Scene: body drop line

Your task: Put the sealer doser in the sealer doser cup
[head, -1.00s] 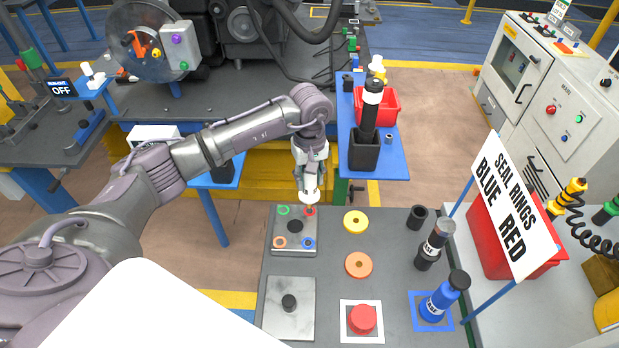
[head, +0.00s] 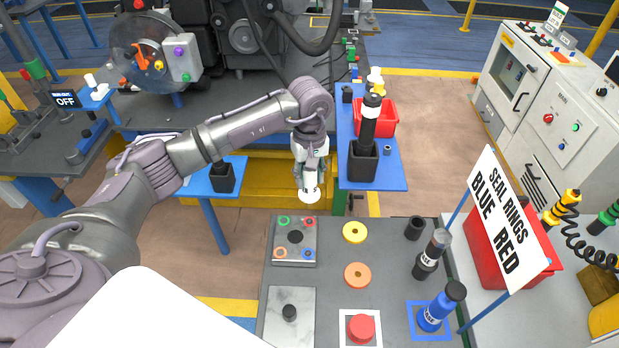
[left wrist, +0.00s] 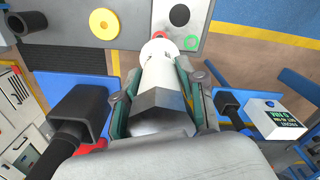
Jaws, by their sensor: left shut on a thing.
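My left gripper (head: 310,172) is shut on a pale grey-white tool with a hexagonal body and a round white end, which I take to be the sealer doser (head: 310,195). It hangs end down just beyond the far edge of the grey table. In the left wrist view the doser (left wrist: 159,82) lies between the fingers (left wrist: 160,98). I cannot tell which container is the sealer doser cup. A round black cup (head: 415,229) stands at the right of the grey table. A square black holder (head: 362,166) on the blue side table holds a black tool. My right gripper is not in view.
The grey table (head: 390,255) bears a ring plate (head: 280,240), yellow and orange rings, a red button and two bottles. Another black holder (head: 222,180) stands on a blue stand at left. A red bin (head: 382,118) stands behind the tool. A seal-ring sign (head: 495,215) rises at right.

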